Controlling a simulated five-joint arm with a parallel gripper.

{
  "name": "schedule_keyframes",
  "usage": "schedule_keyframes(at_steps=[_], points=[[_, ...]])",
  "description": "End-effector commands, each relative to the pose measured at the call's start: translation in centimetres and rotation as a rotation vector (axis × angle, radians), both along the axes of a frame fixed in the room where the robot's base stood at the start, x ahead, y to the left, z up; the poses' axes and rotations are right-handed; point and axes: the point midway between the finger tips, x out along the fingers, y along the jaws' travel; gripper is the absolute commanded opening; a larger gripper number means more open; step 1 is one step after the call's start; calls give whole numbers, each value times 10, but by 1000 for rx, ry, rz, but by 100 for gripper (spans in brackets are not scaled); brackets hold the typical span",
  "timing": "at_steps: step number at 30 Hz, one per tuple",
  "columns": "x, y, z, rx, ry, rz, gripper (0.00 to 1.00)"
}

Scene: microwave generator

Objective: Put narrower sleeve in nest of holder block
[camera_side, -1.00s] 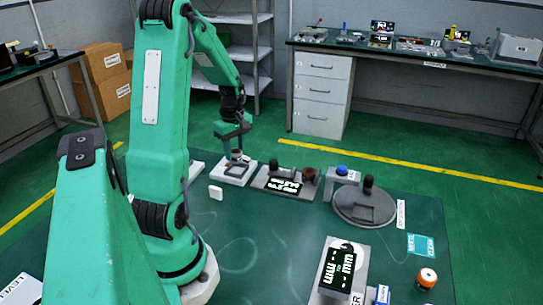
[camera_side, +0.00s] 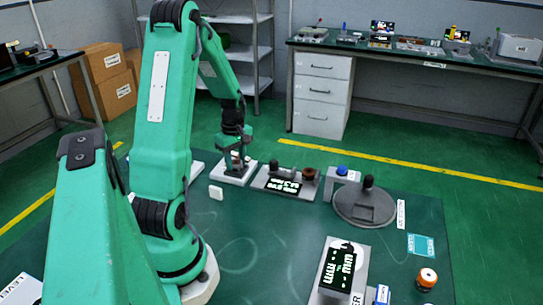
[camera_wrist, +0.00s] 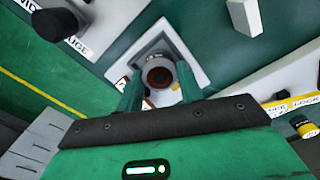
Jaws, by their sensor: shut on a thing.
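My gripper (camera_wrist: 161,88) is shut on a small round sleeve (camera_wrist: 158,76), which shows a dark reddish-brown opening from above in the wrist view. A pale block with a raised square rim (camera_wrist: 196,62), apparently the holder block, lies around and below the sleeve. In the side view my gripper (camera_side: 239,162) is low over this pale block (camera_side: 229,177), at the back of the green mat. The fingers hide most of the sleeve there. I cannot tell whether the sleeve touches the bottom of the nest.
A grey unit with a lit screen (camera_side: 284,187) stands just right of the block, with a brown ring (camera_side: 309,173) on it. A round grey turntable (camera_side: 364,207) is farther right. A small white block (camera_side: 216,192) lies in front. The mat's middle is clear.

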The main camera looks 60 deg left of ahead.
Motion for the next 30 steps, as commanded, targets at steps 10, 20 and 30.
schedule_keyframes(at_steps=[10, 20, 30], points=[[0, 0, -2, 0, 0, 0, 59], [0, 0, 2, 0, 0, 0, 59], [1, 1, 36, 4, -3, 0, 59]])
